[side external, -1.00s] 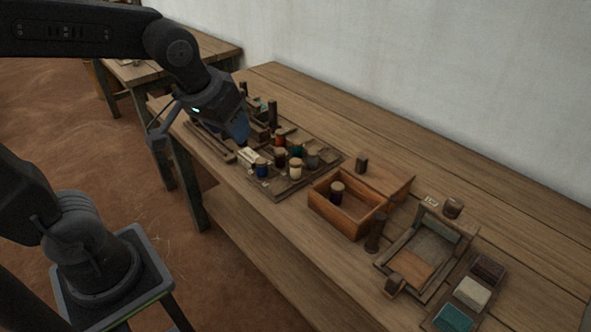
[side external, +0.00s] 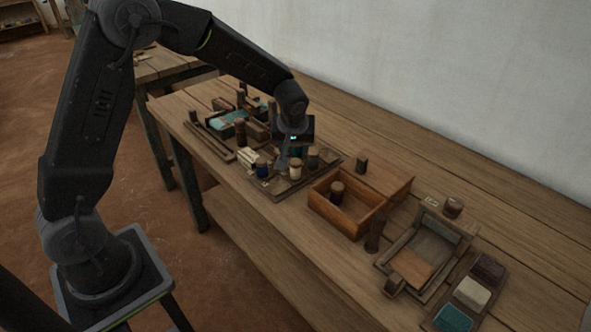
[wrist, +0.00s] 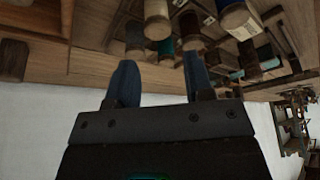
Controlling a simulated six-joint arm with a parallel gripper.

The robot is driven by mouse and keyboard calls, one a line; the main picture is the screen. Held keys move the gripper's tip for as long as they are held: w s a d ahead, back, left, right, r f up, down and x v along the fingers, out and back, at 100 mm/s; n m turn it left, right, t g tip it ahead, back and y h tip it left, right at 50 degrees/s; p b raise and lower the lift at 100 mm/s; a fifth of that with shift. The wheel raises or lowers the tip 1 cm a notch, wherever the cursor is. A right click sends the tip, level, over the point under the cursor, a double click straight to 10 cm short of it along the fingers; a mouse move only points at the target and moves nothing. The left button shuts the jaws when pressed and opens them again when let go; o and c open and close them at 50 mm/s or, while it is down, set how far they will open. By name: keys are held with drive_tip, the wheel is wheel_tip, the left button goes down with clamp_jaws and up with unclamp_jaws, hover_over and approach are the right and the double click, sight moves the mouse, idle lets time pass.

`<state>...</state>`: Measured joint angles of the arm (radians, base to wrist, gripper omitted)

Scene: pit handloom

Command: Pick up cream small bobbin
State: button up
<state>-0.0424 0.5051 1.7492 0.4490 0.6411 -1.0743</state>
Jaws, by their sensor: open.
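The cream small bobbin (side external: 296,168) stands upright on the bobbin board at the bench's front side, with a brown top. In the wrist view a pale cream bobbin (wrist: 157,20) shows beyond the gap between the fingers, apart from them. My gripper (wrist: 160,72) is open with nothing between its two blue-grey fingers. In the side view my gripper (side external: 284,160) is low over the board, close beside the cream bobbin; whether it touches any bobbin there cannot be told. It hides several bobbins behind it.
A blue bobbin (side external: 261,166) and a grey one (side external: 313,158) stand close by on the board. An open wooden box (side external: 347,212) holding a dark bobbin (side external: 337,191) is to the right. A frame tray (side external: 424,254) lies farther right.

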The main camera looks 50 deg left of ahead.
sight(296, 162)
drive_tip(key=x, duration=0.9)
drive_tip(key=shift+w+f, duration=0.1)
drive_tip(key=shift+f, duration=0.3)
drive_tip(key=shift+c, duration=0.4)
drive_tip(key=c, duration=0.6)
